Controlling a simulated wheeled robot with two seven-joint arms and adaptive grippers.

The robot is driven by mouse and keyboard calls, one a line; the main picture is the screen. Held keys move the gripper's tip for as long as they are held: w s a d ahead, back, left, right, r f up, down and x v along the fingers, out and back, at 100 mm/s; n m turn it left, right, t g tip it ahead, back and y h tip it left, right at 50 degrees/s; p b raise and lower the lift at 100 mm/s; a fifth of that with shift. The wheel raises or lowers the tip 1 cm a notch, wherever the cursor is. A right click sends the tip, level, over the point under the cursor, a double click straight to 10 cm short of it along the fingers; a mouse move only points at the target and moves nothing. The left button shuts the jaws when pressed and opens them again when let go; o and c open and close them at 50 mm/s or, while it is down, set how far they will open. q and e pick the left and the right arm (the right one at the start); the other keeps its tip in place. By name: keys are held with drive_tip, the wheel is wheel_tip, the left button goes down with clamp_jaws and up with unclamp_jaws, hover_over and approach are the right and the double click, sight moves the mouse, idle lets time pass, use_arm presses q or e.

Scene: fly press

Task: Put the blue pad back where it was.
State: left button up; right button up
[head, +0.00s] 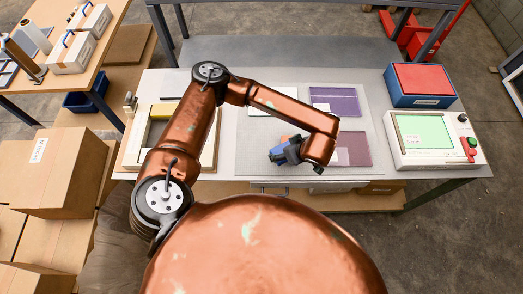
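My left arm reaches in from the left over the table, and its gripper (284,151) hangs low over the grey mat (230,150). A blue patch shows at this gripper. I cannot tell whether it is the blue pad or part of the gripper, and the fingertips are too small to read. An orange-pink patch shows just behind the gripper. My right gripper is not in view.
A blue box with a red top (423,78) and a white device with a green screen (422,132) stand at the right. A framed tray (138,140) is partly behind my arm at the left. Cardboard boxes (61,171) stand left of the table.

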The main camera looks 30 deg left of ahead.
use_arm(q)
drive_tip(key=d+r+n+g, duration=0.1)
drive_tip(key=r+n+g, duration=0.1)
drive_tip(key=n, duration=0.2)
drive_tip(key=d+r+n+g+b, duration=0.1)
drive_tip(key=r+n+g, duration=0.1)
drive_tip(key=r+n, duration=0.1)
drive_tip(key=s+d+r+n+g+b, duration=0.1)
drive_tip(key=r+n+g, duration=0.1)
drive_tip(key=n, duration=0.3)
drive_tip(key=shift+r, duration=0.4)
drive_tip(key=a+f, duration=0.2)
drive_tip(key=a, duration=0.1)
drive_tip(key=a+f, duration=0.3)
drive_tip(key=a, duration=0.1)
drive_tip(key=a+f, duration=0.2)
drive_tip(key=a, duration=0.2)
drive_tip(key=shift+w+a+f, duration=0.1)
drive_tip(key=shift+a+f, duration=0.1)
drive_tip(key=shift+a, duration=0.05)
drive_tip(key=shift+a+f, duration=0.3)
drive_tip(key=f, duration=0.1)
drive_tip(key=a+f, duration=0.1)
drive_tip(key=f, duration=0.2)
drive_tip(key=shift+a+f, duration=0.25)
drive_tip(key=shift+d+f, duration=0.1)
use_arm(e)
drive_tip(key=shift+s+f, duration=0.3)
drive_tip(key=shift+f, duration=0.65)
